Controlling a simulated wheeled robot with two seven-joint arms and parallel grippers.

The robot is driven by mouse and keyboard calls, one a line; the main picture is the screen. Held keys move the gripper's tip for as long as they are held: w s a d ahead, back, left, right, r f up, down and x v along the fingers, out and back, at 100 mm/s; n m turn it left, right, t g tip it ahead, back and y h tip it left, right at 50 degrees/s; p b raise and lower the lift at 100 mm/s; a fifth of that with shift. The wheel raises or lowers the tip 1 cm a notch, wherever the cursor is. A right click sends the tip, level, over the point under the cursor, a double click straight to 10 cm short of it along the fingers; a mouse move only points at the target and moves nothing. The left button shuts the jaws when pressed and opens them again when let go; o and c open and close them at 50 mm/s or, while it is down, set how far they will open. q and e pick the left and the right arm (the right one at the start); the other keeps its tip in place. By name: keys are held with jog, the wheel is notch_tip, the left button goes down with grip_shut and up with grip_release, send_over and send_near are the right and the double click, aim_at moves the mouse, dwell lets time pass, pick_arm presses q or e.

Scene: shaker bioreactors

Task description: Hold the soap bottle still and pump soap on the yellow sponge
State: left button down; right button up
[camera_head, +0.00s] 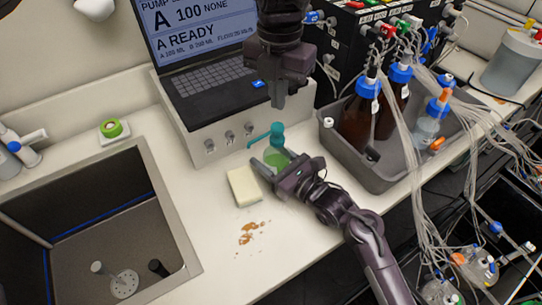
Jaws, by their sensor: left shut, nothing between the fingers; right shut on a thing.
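The soap bottle (275,158) stands upright on the counter, with green soap inside and a teal pump head (268,135) whose spout points left. My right gripper (270,168) reaches in from the lower right and is shut around the bottle's body, hiding part of it. My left gripper (278,100) hangs above the pump head, pointing down, shut and empty; a small gap seems to lie between its tips and the pump. The pale yellow sponge (243,187) lies flat on the counter, left of and nearer than the bottle, below the spout side.
A sink (170,225) opens at the left. Orange-brown crumbs (250,233) lie before the sponge. A laptop-like pump console (205,85) stands behind. A grey tray (375,178) with brown bottles and tubing stands at the right.

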dwell(0.3)
jog(key=o, duration=1.4)
